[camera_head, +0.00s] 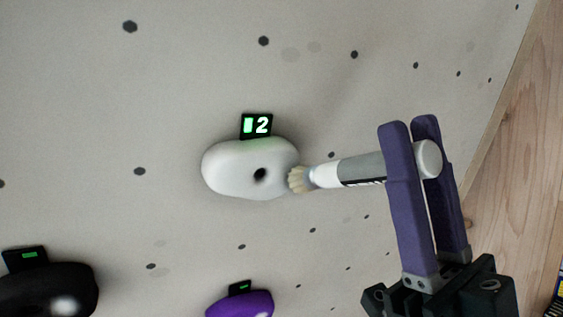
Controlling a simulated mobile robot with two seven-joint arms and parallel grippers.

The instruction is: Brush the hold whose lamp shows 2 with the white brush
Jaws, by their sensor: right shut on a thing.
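A white hold (225,168) with a dark bolt hole is fixed on the pale wall. The lamp (257,125) above it is lit green and shows 2, with a green bar beside the digit. My right gripper (409,124) is shut on the white brush (335,174) by its handle. The brush lies nearly level with its pale bristles pointing left. The bristle tips are at the right edge of the white hold; they appear to touch it. My left gripper is not in view.
A black hold (45,290) with a lamp is at the lower left, and a purple hold (240,304) with a lamp is at the bottom middle. The wall (80,110) has several dark bolt holes. Wooden floor (520,160) shows at the right.

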